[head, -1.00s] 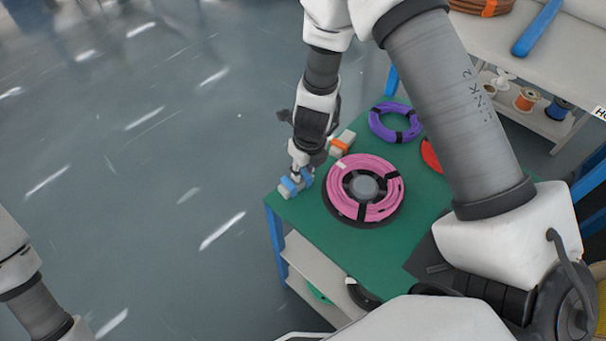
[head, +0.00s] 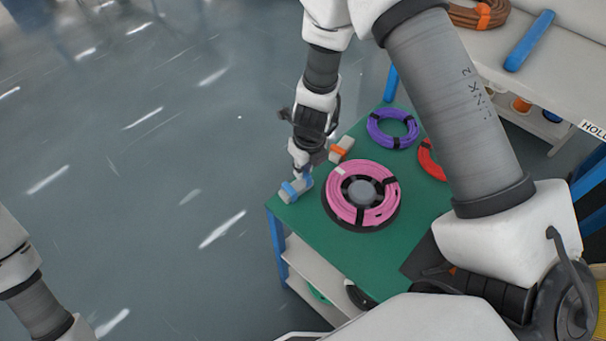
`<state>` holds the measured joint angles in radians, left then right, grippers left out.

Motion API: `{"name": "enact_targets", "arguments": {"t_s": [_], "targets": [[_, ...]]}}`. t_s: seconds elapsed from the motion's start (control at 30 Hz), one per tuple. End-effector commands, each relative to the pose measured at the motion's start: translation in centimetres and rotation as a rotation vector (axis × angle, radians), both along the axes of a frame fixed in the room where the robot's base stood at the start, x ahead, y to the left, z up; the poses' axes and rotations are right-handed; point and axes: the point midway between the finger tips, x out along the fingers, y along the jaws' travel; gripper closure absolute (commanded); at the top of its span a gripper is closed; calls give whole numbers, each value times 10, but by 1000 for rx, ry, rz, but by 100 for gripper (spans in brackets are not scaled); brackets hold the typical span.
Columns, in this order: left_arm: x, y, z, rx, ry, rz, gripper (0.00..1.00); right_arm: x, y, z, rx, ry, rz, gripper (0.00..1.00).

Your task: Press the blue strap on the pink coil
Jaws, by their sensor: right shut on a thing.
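The pink coil (head: 342,202) lies on a dark round reel on the green table top, with black straps across it and one small whitish strap at its upper left. My right gripper (head: 303,176) is left of the coil at the table's left corner. It is shut on a blue strap (head: 307,178), of which only a small part shows beside the fingers. A grey block with a blue band (head: 289,189) stands just below the fingers. My left gripper is out of view; only part of my left arm shows at the lower left.
A grey block with an orange band (head: 341,147) stands behind the coil. A purple coil (head: 375,133) and a red coil (head: 427,158) lie farther back. The green table (head: 300,228) is clear in front of the pink coil. A white bench (head: 560,70) stands at upper right.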

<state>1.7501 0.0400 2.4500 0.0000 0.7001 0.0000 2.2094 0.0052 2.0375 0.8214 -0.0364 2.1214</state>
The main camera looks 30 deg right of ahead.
Motion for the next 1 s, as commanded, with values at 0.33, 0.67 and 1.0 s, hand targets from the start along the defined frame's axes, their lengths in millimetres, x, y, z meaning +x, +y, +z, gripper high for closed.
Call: {"name": "enact_targets", "arguments": {"t_s": [0.33, 0.67, 1.0], "targets": [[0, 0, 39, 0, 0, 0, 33, 0, 0, 38, 0, 0, 0, 100], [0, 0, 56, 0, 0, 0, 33, 0, 0, 54, 0, 0, -1, 100], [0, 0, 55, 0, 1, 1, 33, 1, 1, 54, -6, -1, 85, 100]]}}
